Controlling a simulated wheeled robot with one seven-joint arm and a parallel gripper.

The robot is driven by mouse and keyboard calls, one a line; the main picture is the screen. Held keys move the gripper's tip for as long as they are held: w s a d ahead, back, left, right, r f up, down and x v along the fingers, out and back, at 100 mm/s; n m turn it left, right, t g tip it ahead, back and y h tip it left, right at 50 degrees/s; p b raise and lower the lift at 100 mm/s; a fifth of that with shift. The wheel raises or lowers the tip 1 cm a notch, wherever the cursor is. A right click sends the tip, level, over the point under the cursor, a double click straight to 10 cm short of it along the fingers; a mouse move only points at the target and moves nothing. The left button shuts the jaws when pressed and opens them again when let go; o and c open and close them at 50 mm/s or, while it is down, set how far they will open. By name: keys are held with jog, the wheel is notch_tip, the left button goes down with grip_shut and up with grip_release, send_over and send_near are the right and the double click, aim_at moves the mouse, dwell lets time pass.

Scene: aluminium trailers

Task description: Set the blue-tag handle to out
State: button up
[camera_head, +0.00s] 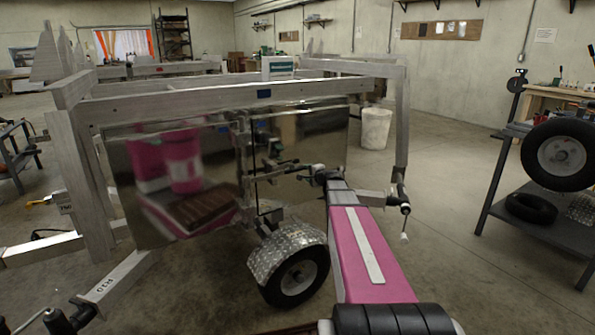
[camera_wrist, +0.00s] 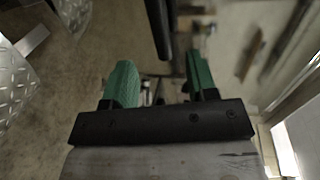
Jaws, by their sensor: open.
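A small blue tag (camera_head: 264,94) is on the trailer's near top rail, and another blue patch (camera_head: 223,129) is on the panel edge below it. I cannot tell for sure which lever is the blue-tag handle. A dark rod (camera_wrist: 158,28) comes down from the top of the wrist view; its end lies between the finger lines in the picture, apart from both fingers. My gripper (camera_wrist: 161,84) has two green fingers spread apart with nothing held. In the head view, my arm's dark end (camera_head: 322,175) is before the trailer's rods and linkages, its fingers not clear.
The trailer's shiny panel (camera_head: 170,185) and diamond-plate fender (camera_head: 287,250) are close to my arm. A bar marked RED (camera_head: 103,287) juts out at lower left. A post (camera_head: 402,130) stands right of the arm. A bench with tyres (camera_head: 545,225) is at right; open floor lies between.

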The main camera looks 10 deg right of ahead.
aim_at(299, 169)
jog(key=x, duration=1)
jog(key=shift+w, duration=0.1)
jog(key=shift+a, duration=0.1)
jog(key=shift+c, duration=0.4)
grip_shut()
